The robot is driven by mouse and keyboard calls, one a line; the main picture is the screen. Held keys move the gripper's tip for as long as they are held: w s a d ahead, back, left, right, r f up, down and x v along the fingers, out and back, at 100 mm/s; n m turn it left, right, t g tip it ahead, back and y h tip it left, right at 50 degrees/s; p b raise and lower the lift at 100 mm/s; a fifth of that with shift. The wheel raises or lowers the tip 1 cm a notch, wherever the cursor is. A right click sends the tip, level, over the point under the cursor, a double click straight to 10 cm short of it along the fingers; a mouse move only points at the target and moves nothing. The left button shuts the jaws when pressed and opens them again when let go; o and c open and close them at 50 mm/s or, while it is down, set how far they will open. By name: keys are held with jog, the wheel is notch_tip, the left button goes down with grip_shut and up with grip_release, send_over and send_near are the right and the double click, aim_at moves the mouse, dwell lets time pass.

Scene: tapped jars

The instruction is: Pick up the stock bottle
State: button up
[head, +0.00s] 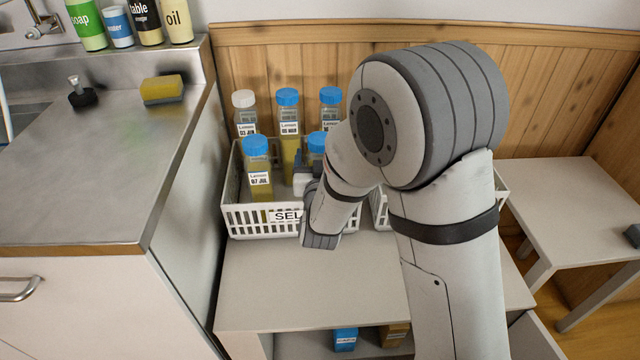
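Several clear bottles with yellow contents stand upright in a white slatted crate (240,222), whose front label reads "SEL", the rest hidden by my arm. One at the back left has a white cap (243,98). The others have blue caps: back middle (288,97), back right (331,96), front left (256,146) and front right (317,142). Their labels read "Lemon" with dates, such as "07 JUL" on the front left one. I cannot tell which is the stock bottle. My gripper (302,165) is over the crate, among the front bottles; my wrist and arm hide most of it.
A second white crate (503,190) is mostly hidden behind my arm. A steel counter (100,170) at left holds a yellow sponge (162,89) and several labelled containers, including oil (176,20). The table front (270,285) is bare. A low side table (575,195) stands at right.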

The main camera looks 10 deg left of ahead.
jog(key=shift+w+a, duration=0.15)
jog(key=shift+w, duration=0.35)
jog(key=shift+r, duration=0.1)
jog(key=shift+c, duration=0.6)
grip_shut()
